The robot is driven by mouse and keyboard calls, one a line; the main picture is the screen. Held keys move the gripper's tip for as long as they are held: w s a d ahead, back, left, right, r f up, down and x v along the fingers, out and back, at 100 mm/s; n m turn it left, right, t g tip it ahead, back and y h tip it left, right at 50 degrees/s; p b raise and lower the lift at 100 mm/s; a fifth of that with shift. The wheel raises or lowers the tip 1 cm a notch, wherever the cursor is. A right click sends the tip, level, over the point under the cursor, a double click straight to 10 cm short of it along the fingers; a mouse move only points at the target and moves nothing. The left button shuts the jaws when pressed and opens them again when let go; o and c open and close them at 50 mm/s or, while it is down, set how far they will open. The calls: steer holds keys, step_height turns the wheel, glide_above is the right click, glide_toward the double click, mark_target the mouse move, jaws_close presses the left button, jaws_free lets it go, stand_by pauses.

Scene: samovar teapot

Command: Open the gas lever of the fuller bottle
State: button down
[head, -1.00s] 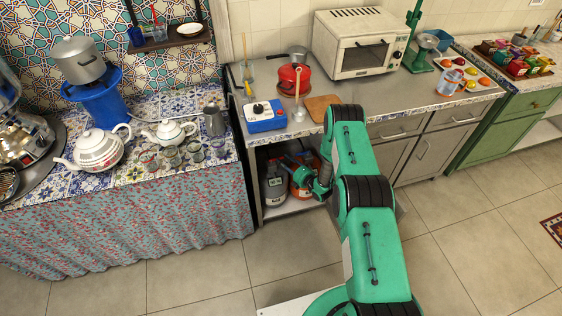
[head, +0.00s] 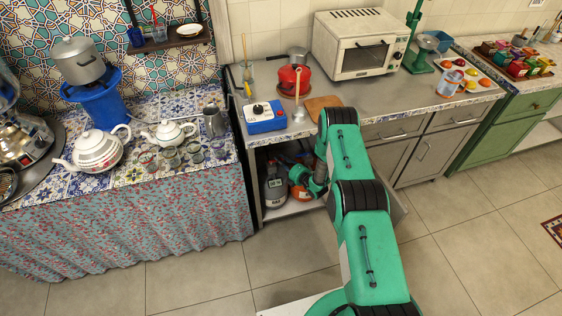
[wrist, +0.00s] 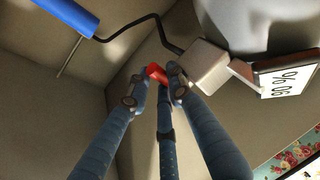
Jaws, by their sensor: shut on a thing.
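In the wrist view my gripper (wrist: 158,82) has its fingertips closed around a small red piece (wrist: 156,72), which looks like the lever. A beige block (wrist: 206,66) is just right of it, with a white sign (wrist: 290,80) that appears to read 90 % upside down. A pale grey rounded body, perhaps a bottle, fills the top right. In the head view a grey bottle (head: 273,187) and an orange bottle (head: 298,190) stand in the open cabinet under the counter.
A blue cylinder (wrist: 70,15) with a bent dark rod (wrist: 150,20) lies above left of my fingers in the wrist view. The counter edge (head: 290,137) overhangs the cabinet. A blue box (head: 265,117) and a red pot (head: 294,78) stand on top. The floor is clear.

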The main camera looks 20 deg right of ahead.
steer(key=shift+s+m, duration=0.15)
steer(key=shift+m, duration=0.15)
steer(key=shift+s+a+f+m+t+h, duration=0.1)
steer(key=shift+s+a+m+t+h, duration=0.2)
steer(key=shift+m+h, duration=0.8)
steer(key=shift+s+a+r+m+t+h, duration=0.15)
steer(key=shift+s+m+h, duration=0.45)
steer(key=shift+h, duration=0.9)
steer(key=shift+s+a+f+m+t+h, duration=0.1)
steer(key=shift+s+a+f+m+h, duration=0.1)
steer(key=shift+m+h, duration=0.95)
steer(key=shift+h, duration=0.35)
steer(key=c, duration=1.5)
jaws_free()
steer(key=shift+c, duration=0.2)
steer(key=v, duration=1.2)
